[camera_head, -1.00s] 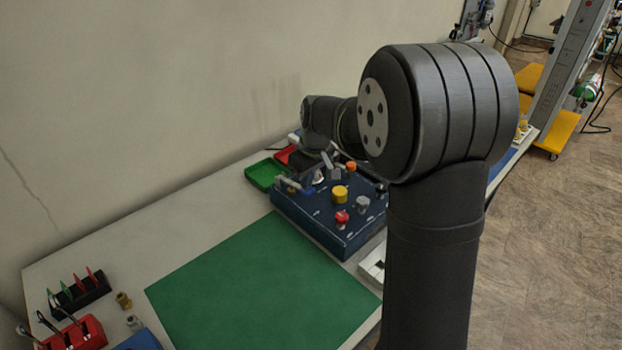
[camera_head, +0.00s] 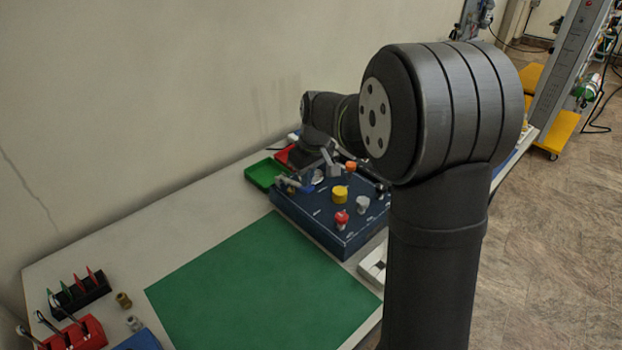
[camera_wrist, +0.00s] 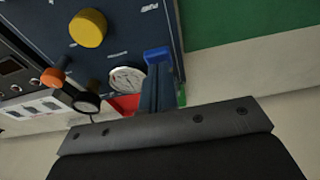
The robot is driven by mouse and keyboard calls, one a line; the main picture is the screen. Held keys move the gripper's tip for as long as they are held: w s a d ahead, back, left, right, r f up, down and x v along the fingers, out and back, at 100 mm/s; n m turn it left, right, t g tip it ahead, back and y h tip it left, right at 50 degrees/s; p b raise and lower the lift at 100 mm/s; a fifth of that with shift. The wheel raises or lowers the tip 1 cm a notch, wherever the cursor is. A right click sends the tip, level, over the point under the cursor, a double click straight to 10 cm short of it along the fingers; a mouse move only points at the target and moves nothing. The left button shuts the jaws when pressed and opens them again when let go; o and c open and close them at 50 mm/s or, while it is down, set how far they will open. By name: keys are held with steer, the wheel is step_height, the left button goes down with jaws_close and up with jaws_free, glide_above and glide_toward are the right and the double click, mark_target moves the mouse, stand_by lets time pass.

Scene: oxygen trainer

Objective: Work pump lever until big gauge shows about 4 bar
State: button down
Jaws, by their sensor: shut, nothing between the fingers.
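The dark blue trainer box (camera_head: 310,215) stands on the table behind the green mat. The pump lever (camera_head: 291,184) shows small at its left side. In the wrist view, what looks like the lever's blue end (camera_wrist: 157,56) lies just ahead of my gripper (camera_wrist: 155,92). My gripper is shut and empty, close to the lever; whether they touch I cannot tell. A white-faced gauge (camera_wrist: 127,80) is partly hidden beside it; its needle is too small to read. In the head view my gripper is small and hard to separate from the box's fittings.
The box carries a yellow knob (camera_head: 340,194), a red knob (camera_head: 342,217) and an orange knob (camera_head: 350,167). A green tray (camera_head: 263,174) stands behind it. The green mat (camera_head: 255,285) is bare. A red holder (camera_head: 85,335) with tools stands front left.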

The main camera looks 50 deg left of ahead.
stand_by(0.4)
step_height(320, 180, up, 7)
stand_by(0.6)
steer(key=shift+f, duration=3.5)
